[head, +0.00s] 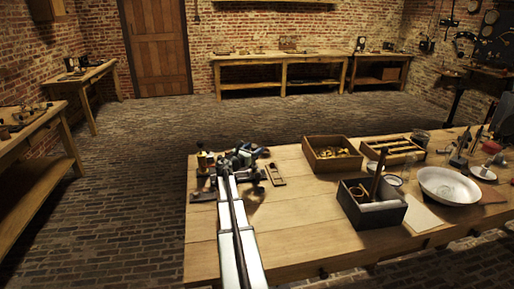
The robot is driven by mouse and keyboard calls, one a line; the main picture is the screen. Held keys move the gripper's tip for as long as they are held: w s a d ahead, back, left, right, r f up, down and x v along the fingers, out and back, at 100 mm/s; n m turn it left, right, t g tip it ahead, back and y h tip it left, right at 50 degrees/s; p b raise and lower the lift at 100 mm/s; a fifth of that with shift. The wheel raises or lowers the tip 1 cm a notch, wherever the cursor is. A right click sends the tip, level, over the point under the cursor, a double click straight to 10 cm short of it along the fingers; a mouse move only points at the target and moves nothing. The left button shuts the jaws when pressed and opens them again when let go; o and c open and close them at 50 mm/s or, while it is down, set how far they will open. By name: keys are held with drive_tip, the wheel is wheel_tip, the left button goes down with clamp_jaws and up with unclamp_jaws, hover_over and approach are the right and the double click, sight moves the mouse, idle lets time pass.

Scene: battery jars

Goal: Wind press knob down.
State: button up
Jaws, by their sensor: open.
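A cluster of small dark, green and brass-coloured parts (203,160) stands at the far left corner of the wooden table. I cannot pick out the press or its knob for certain among these parts; they are too small and partly covered by my arm. My white arm reaches from the bottom of the head view to this cluster. My gripper (246,163) is at the arm's far end, open, low over the table among the dark parts. Its fingertips are hard to make out, and I cannot tell whether it touches anything.
A flat wooden piece (276,174) lies right of the cluster. Further right are a wooden box of brass pieces (331,142), a divided tray (370,150), a dark box (356,217), a white bowl (448,201) and a paper sheet (424,217). The table's front middle is clear.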

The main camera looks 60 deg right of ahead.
sight(257, 146)
drive_tip(key=shift+d, duration=1.55)
drive_tip(key=c, duration=1)
drive_tip(key=shift+o, duration=0.2)
drive_tip(key=shift+m+g, duration=0.3)
drive_tip(key=shift+g, duration=0.1)
drive_tip(key=shift+s+a+m+g+y, duration=0.15)
drive_tip(key=shift+m+g+y, duration=0.1)
drive_tip(key=shift+m+g, duration=0.65)
drive_tip(key=shift+s+d+m+g+y, duration=0.1)
drive_tip(key=shift+m+g+y, duration=0.3)
drive_tip(key=shift+g, duration=0.85)
drive_tip(key=shift+s+a+m+g+y, duration=0.1)
drive_tip(key=shift+s+m+g+y, duration=0.05)
drive_tip(key=shift+m+g, duration=0.8)
